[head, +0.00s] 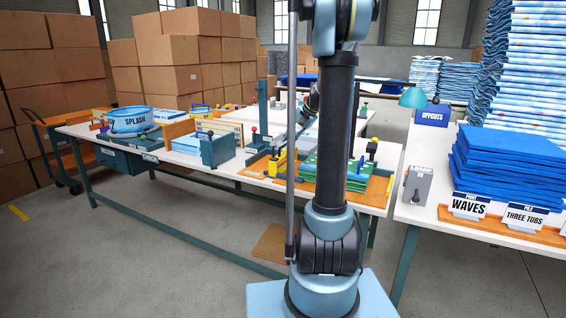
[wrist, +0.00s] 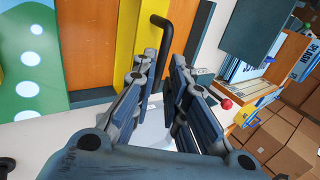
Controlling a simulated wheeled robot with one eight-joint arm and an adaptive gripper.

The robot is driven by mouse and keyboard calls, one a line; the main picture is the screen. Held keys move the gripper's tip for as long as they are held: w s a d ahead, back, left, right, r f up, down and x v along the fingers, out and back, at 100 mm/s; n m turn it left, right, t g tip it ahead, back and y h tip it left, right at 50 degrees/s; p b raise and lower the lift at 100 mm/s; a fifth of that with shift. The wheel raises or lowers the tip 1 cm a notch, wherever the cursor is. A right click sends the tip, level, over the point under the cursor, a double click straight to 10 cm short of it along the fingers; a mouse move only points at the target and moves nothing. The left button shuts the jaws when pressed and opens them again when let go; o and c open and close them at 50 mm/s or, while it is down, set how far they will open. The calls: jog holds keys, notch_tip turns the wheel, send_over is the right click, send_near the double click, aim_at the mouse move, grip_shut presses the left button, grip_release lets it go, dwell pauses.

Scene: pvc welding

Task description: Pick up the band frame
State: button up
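In the wrist view a yellow bar (wrist: 127,38) with a bent black handle (wrist: 162,22) lies across an orange-brown board. I take it to be the band frame, but I cannot be sure. The yellow piece also shows in the head view (head: 276,164), left of my arm. My gripper (wrist: 163,57) is open, with one finger on each side of the black handle. Whether the fingers touch it I cannot tell. In the head view the gripper is mostly hidden behind my arm.
A green dotted sheet (wrist: 30,60) lies on the orange board (head: 376,192) beside the yellow bar. A blue SPLASH tub (head: 130,122) stands at the table's left. Blue folded sheets (head: 505,165) and a grey switch box (head: 417,185) are on the right table.

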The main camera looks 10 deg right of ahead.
aim_at(284, 146)
jog(key=shift+x, duration=2.65)
jog(key=shift+w+d, duration=0.1)
jog(key=shift+w, duration=0.1)
grip_shut()
jog(key=shift+r, duration=0.15)
